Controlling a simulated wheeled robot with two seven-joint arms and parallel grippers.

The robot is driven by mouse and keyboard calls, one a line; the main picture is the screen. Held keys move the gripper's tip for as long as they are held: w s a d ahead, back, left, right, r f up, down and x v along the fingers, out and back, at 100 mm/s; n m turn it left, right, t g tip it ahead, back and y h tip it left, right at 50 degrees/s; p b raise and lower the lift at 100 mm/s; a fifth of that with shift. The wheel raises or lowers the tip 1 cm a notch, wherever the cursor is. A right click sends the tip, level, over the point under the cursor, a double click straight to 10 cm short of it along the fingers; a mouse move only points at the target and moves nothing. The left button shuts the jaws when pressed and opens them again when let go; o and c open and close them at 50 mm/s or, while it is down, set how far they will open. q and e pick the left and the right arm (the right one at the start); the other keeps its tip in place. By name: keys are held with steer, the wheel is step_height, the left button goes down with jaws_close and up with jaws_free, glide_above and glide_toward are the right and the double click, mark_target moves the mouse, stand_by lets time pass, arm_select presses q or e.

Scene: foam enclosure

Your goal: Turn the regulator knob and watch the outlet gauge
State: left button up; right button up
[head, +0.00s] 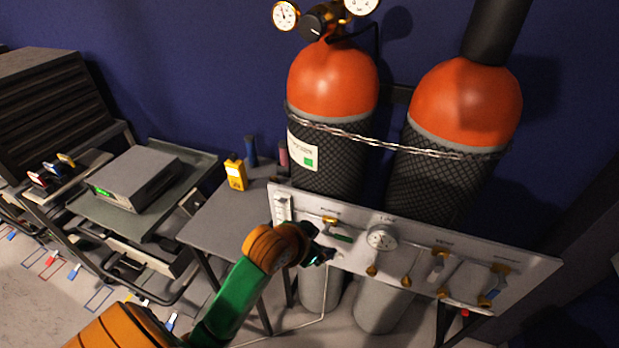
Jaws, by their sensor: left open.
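The regulator, with a black knob (314,23), sits on top of the left orange-topped cylinder (333,80) at the top of the head view. A white-faced gauge (286,15) is left of the knob. A second gauge (362,4) is right of it, cut off by the top edge. I cannot tell which is the outlet gauge, and the readings are too small. My left gripper (324,256) is open, in front of the valve panel's left part, well below the regulator and apart from the knob. My right gripper is not in view.
The pale valve panel (460,288) carries a gauge (381,238) and several brass valves. A chain (390,142) runs around both cylinders; the right one (466,100) leans close. A grey table (225,222) holds a yellow meter (236,174). A cart with a grey instrument (138,178) stands left.

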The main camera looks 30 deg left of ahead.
arm_select(q)
steer(key=w+a+r+t+y, duration=0.1)
steer(key=w+a+r+t, duration=0.2)
steer(key=r, duration=0.6)
steer(key=w+a+r+t, duration=0.2)
steer(key=w+r, duration=0.3)
steer(key=r, duration=0.5)
steer(key=n+t+y, duration=0.1)
steer(key=t, duration=0.3)
glide_toward(308, 28)
steer(key=w, duration=0.4)
steer(key=w+p, duration=0.1)
steer(key=w, duration=0.1)
steer(key=w+a+p, duration=0.1)
steer(key=w, duration=0.1)
steer(key=w+p, duration=0.1)
steer(key=w, duration=0.1)
steer(key=shift+w+a+f+p, duration=0.1)
steer(key=shift+w+a+p, duration=0.2)
steer(key=shift+a+p, duration=0.05)
steer(key=shift+w+f, duration=0.1)
steer(key=shift+s, duration=0.25)
steer(key=shift+c, duration=0.5)
steer(key=c, duration=1.3)
